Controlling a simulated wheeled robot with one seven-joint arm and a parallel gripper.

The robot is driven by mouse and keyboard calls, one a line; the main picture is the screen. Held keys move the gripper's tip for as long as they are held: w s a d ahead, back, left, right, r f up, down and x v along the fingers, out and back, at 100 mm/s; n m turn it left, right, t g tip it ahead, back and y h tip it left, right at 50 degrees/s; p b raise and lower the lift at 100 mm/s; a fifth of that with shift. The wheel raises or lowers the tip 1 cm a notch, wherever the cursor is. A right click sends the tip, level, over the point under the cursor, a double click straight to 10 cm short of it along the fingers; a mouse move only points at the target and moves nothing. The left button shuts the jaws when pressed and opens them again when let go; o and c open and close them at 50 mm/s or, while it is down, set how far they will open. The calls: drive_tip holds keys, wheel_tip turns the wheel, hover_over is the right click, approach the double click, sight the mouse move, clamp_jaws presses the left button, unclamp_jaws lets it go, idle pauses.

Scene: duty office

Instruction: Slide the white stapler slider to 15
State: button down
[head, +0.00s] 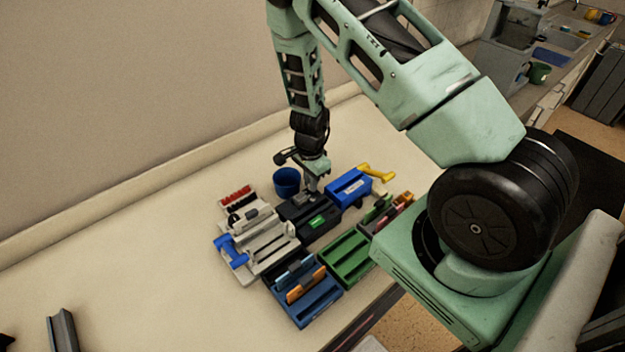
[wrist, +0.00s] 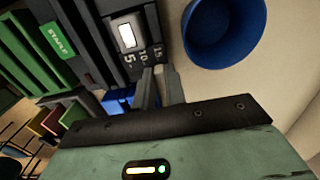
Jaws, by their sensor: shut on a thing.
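The black stapler (head: 310,218) stands among the desk items, with a green label (wrist: 58,39) and a white rounded patch in a dark frame (wrist: 127,36) on its top. The scale 5, 10, 15 (wrist: 143,56) runs along its edge. My gripper (head: 312,187) reaches down to the stapler's far end. In the wrist view my gripper's two fingers (wrist: 156,72) are close together at the scale, by the 10 and 15 marks. They are shut on the slider, which they mostly hide. Its exact reading cannot be told.
A blue cup (head: 287,182) stands close beside my gripper. A blue device with a yellow handle (head: 350,188) is to the right, a grey-white punch (head: 262,240) to the left. Green (head: 347,258) and blue trays (head: 310,305) lie in front. The table's left is mostly clear.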

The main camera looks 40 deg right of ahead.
drive_tip(key=shift+w+r, duration=0.1)
drive_tip(key=shift+w, duration=0.15)
drive_tip(key=c, duration=1.7)
unclamp_jaws()
drive_tip(key=shift+w, duration=0.1)
wheel_tip(320, 180, up, 17)
drive_tip(key=shift+r+b, duration=0.15)
drive_tip(key=shift+b, duration=0.75)
